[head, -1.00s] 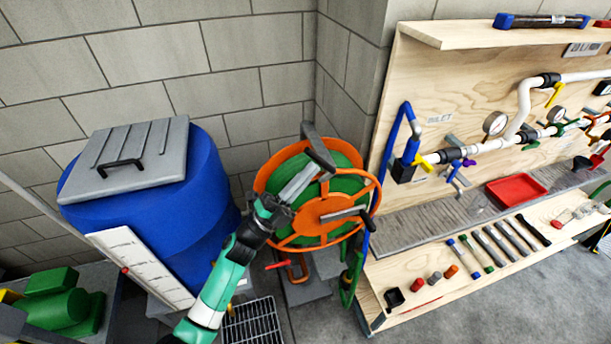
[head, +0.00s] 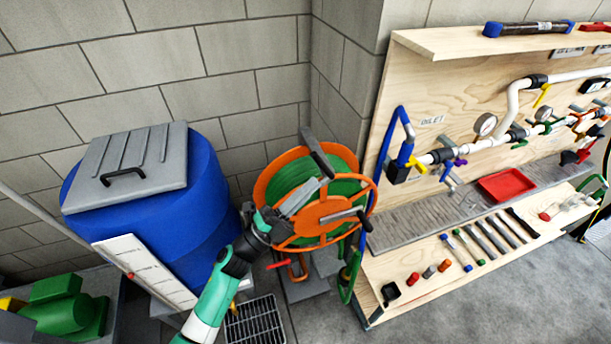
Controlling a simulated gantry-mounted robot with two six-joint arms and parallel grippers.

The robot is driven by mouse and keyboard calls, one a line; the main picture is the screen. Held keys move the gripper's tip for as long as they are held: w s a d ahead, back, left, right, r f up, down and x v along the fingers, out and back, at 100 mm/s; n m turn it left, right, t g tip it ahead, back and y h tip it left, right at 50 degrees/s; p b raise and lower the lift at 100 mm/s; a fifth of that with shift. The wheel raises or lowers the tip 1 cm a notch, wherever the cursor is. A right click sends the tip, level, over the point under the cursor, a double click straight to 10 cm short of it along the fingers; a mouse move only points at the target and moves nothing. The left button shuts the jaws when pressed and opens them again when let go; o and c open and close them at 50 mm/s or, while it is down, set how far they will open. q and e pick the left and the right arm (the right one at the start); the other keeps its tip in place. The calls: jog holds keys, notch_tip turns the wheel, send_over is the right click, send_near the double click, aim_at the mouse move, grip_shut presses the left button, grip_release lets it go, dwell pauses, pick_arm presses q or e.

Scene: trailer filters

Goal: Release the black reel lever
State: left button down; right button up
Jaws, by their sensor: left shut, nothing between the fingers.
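The hose reel (head: 331,207) has orange rims and a green drum and stands in the middle, by the wall corner. A dark lever (head: 317,149) slants across its upper rim, upper end to the left. A grey crank-like bar (head: 343,216) with a dark end sits on the hub. My left gripper (head: 326,182) reaches in from lower left across the reel's face. Its fingers are shut and empty, with the tips by the lever's lower end. I cannot tell whether they touch it. My right gripper does not show.
A blue barrel (head: 190,220) with a grey lid (head: 128,168) stands left of the reel. A red-handled valve (head: 284,263) is below the reel. A wooden bench (head: 455,283) with pipes, a red tray (head: 510,186) and several tools fills the right. A floor grate (head: 254,323) lies in front.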

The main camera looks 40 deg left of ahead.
pick_arm(q)
jog(key=v, duration=1)
jog(key=shift+s+a+r+b, duration=0.15)
jog(key=shift+s+a+b, duration=0.05)
jog(key=shift+s+b, duration=0.3)
